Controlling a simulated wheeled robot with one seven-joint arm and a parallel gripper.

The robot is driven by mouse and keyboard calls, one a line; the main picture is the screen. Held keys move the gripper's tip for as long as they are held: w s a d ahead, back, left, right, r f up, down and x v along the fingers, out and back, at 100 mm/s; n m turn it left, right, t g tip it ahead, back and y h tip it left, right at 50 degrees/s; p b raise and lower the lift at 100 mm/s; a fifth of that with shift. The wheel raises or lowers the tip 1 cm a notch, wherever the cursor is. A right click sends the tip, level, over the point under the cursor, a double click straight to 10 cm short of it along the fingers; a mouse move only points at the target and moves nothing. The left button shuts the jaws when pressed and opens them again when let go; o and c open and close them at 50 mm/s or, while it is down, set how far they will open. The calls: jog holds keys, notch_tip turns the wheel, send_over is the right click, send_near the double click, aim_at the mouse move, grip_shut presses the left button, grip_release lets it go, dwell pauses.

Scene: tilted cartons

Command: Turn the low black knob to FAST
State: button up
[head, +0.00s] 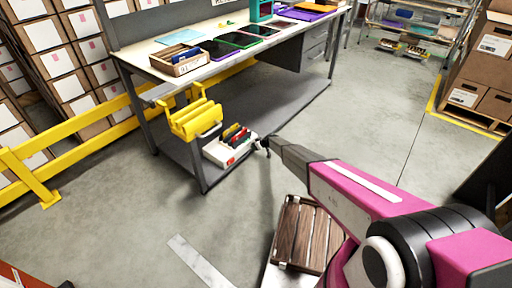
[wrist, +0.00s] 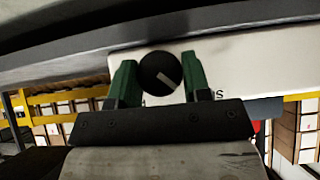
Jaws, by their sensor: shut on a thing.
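The low black knob (wrist: 153,68) is round with a white pointer line, which slants toward the lower right in the wrist view. It is on the pale face of a white unit (wrist: 228,65). In the head view, this white unit (head: 217,152) sits on the lower shelf of the bench. My gripper (wrist: 159,64) has its green fingers on either side of the knob and is shut on it. In the head view, my gripper (head: 263,144) is at the unit's right end, and the knob is hidden there. Part of a printed label shows beside the right finger; most is covered.
The bench (head: 215,50) and its grey lower shelf (head: 290,107) are close around my gripper. A yellow rack (head: 196,118) stands left of the unit. A slatted wooden crate (head: 305,235) is below my arm.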

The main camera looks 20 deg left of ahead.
jog(key=shift+w, duration=0.1)
jog(key=m+g+y, duration=0.1)
jog(key=g, duration=0.2)
jog(key=shift+w+d+f+m, duration=0.1)
jog(key=shift+w+m, duration=0.05)
jog(key=shift+m, duration=0.25)
jog(key=m+g+y, duration=0.1)
jog(key=g+y, duration=0.1)
jog(key=shift+f+m+g, duration=0.1)
jog(key=shift+m+g, duration=0.2)
jog(key=shift+w+m+g+y, duration=0.15)
jog(key=shift+m+g+y, duration=0.75)
jog(key=shift+g, duration=0.1)
jog(key=shift+f+m+g+y, duration=0.1)
jog(key=shift+m+g+y, duration=0.9)
jog(key=shift+m+y, duration=0.25)
jog(key=shift+d, duration=0.1)
